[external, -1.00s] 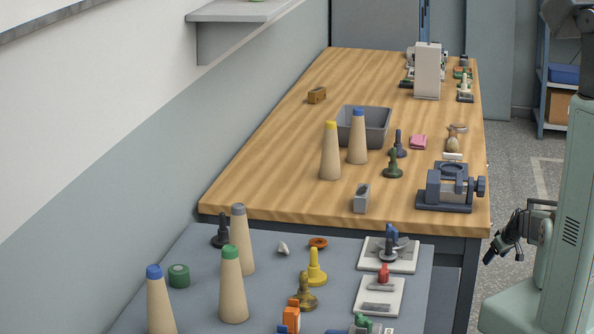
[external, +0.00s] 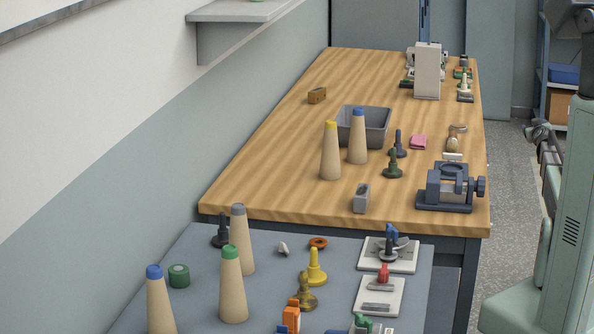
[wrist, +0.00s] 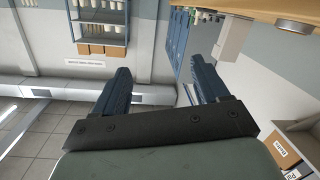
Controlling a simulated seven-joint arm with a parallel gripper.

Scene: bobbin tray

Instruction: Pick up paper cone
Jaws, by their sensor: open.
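Several tan paper cones stand upright. A yellow-topped cone (external: 330,155) and a blue-topped cone (external: 357,142) stand on the wooden table, in front of the grey bin. A grey-topped cone (external: 241,245), a green-topped cone (external: 232,290) and another blue-topped cone (external: 159,305) stand on the nearer grey table. My gripper (wrist: 160,66) is open and empty in the wrist view, its two dark blue fingers wide apart. In the external view it is at the right edge, off the tables and far from the cones, partly hidden by my arm.
On the wooden table (external: 260,185) are a grey bin (external: 377,122), dark spindle stands (external: 393,165) and a blue-grey vise (external: 447,188). The grey table (external: 205,243) holds small parts and white plates (external: 379,297). The wooden table's left side is mostly clear.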

